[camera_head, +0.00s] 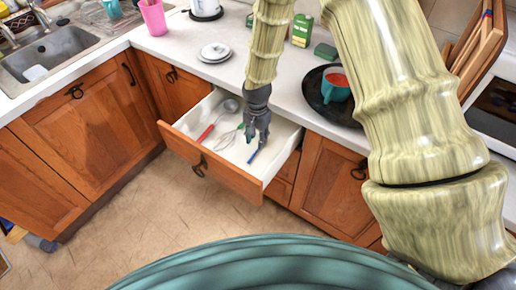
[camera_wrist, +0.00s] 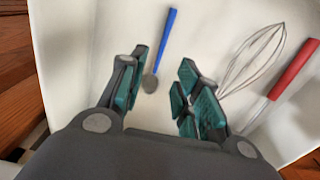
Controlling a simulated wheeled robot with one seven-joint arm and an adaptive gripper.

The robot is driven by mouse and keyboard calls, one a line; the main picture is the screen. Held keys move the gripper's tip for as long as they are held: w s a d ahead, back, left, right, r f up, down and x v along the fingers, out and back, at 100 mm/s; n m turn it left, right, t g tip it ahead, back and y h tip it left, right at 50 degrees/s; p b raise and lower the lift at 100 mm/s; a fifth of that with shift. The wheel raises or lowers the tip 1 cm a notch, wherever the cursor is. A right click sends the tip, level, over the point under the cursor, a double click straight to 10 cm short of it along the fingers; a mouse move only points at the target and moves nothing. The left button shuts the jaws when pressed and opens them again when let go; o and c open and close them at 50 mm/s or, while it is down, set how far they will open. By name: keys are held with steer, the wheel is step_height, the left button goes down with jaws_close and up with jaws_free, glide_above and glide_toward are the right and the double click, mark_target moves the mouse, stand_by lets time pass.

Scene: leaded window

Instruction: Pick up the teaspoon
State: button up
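The teaspoon, with a blue handle and a grey bowl, lies in the open drawer (camera_head: 276,166). Its blue handle (camera_head: 254,155) shows just below my gripper in the head view, and the rest is hidden there. In the wrist view the whole teaspoon (camera_wrist: 167,41) shows, with its bowl between my fingers and its handle pointing away past the fingertips. My gripper (camera_head: 257,138) is over the drawer, fingers down. In the wrist view my gripper (camera_wrist: 161,66) is open and empty, with a finger on each side of the teaspoon. Whether it touches the spoon I cannot tell.
A whisk (camera_wrist: 252,60) and a red-handled ladle (camera_wrist: 292,72) lie to the right in the wrist view. The drawer walls surround them.

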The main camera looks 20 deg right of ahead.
mark_target(257, 150)
steer(key=shift+d+f+p, duration=0.1)
steer(key=shift+f+p, duration=1.05)
steer(key=shift+f, duration=1.5)
jaws_close()
